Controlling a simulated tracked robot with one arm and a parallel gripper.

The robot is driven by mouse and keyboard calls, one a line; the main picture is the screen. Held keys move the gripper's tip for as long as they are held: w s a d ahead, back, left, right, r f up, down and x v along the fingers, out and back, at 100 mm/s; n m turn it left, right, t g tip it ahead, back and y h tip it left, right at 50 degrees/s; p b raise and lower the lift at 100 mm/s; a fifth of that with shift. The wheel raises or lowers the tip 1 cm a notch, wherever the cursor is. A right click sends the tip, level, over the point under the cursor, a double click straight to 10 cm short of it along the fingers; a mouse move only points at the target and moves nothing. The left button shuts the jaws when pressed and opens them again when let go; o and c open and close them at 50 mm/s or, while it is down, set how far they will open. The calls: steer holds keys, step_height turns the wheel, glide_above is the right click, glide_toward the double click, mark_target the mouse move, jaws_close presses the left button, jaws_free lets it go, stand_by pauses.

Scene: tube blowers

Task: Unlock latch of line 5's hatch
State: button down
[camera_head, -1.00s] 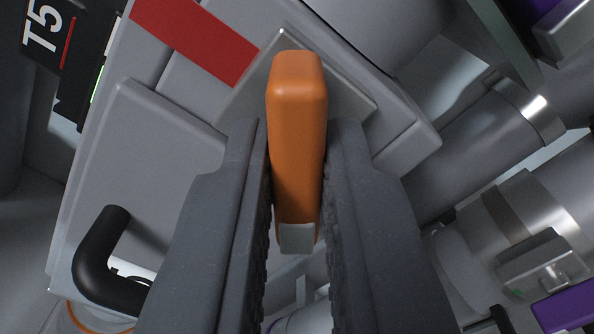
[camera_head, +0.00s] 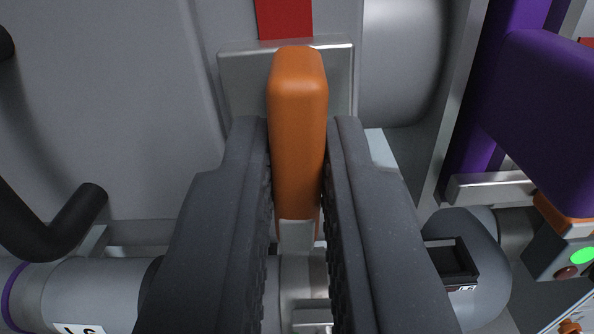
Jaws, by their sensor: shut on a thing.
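The orange latch handle (camera_head: 299,90) stands upright in the picture at the centre, in front of a square metal plate (camera_head: 240,75). My gripper (camera_head: 298,135) is shut on it, one dark finger on each side of its lower half. The handle's upper end sticks out beyond the fingertips. A red stripe (camera_head: 284,18) on the grey hatch (camera_head: 120,100) lies just above the handle, in line with it. The handle's lower end shows a grey metal part between the fingers. The fingers hide part of the plate's lower area.
A black bar handle (camera_head: 75,215) is at the left. A grey pipe with a partly cut-off label (camera_head: 80,328) runs along the lower left. Purple parts (camera_head: 540,110) and a box with a lit green button (camera_head: 582,256) stand close on the right.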

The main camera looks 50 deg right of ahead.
steer(key=shift+a+f+n, duration=0.1)
steer(key=shift+f+n, duration=0.05)
steer(key=shift+n, duration=0.45)
steer(key=c, duration=1.5)
jaws_free()
steer(key=shift+o, duration=0.2)
steer(key=shift+s+a+p, duration=0.3)
steer(key=p+v, duration=0.1)
steer(key=v, duration=1.1)
steer(key=shift+s+a, duration=0.25)
steer(key=shift+a, duration=0.05)
